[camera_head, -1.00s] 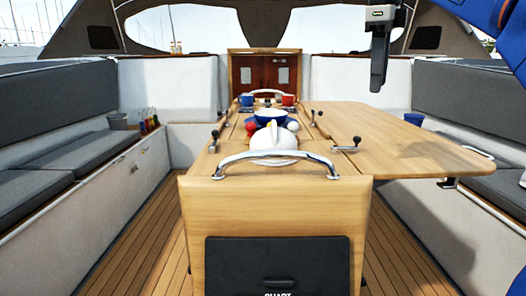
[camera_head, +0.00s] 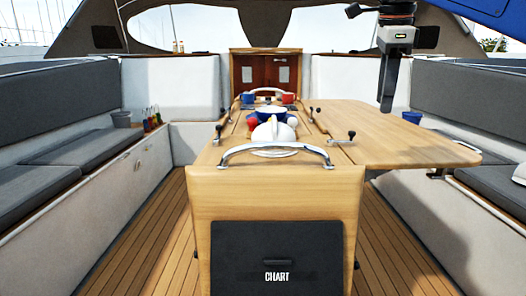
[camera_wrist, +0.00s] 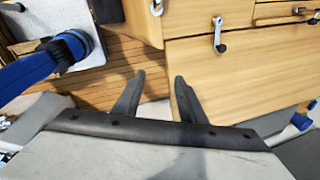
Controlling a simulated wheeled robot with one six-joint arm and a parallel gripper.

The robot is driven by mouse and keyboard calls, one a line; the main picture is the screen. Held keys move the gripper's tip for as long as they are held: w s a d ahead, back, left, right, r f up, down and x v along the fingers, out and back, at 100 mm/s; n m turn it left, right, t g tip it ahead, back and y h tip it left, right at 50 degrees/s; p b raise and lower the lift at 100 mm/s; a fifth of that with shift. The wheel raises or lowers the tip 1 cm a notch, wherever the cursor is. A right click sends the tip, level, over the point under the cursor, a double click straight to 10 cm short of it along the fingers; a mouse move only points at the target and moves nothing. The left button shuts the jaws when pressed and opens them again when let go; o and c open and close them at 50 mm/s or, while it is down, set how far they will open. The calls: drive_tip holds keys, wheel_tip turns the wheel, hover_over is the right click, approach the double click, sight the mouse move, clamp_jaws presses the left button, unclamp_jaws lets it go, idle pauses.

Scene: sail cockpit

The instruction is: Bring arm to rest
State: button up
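My gripper (camera_head: 387,98) hangs pointing down above the right leaf of the wooden cockpit table (camera_head: 400,140) in the head view. In the wrist view my gripper (camera_wrist: 158,85) shows two black fingers standing apart with nothing between them. The floor planks and the table edge show beyond the fingertips. My blue arm link comes in from the upper right of the head view. Nothing is held.
A steel handrail (camera_head: 277,152) arches over the near table end, with a white item behind it. Bowls and a red mug (camera_head: 288,98) stand farther back. Grey-cushioned benches (camera_head: 75,155) line both sides. The plank floor (camera_head: 135,240) at left is clear.

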drive_tip(key=s+f+n+t, duration=0.1)
drive_tip(key=s+f+n, duration=0.6)
drive_tip(key=f, duration=0.6)
drive_tip(key=s+d+f+n, duration=0.1)
drive_tip(key=s+f+n, duration=0.6)
drive_tip(key=f, duration=0.6)
drive_tip(key=s+f+n+t+y, duration=0.1)
drive_tip(key=s+f+n, duration=0.6)
drive_tip(key=f, duration=0.6)
drive_tip(key=shift+s+d+f+t, duration=0.2)
drive_tip(key=shift+d+f+t, duration=0.1)
drive_tip(key=shift+d+f, duration=0.05)
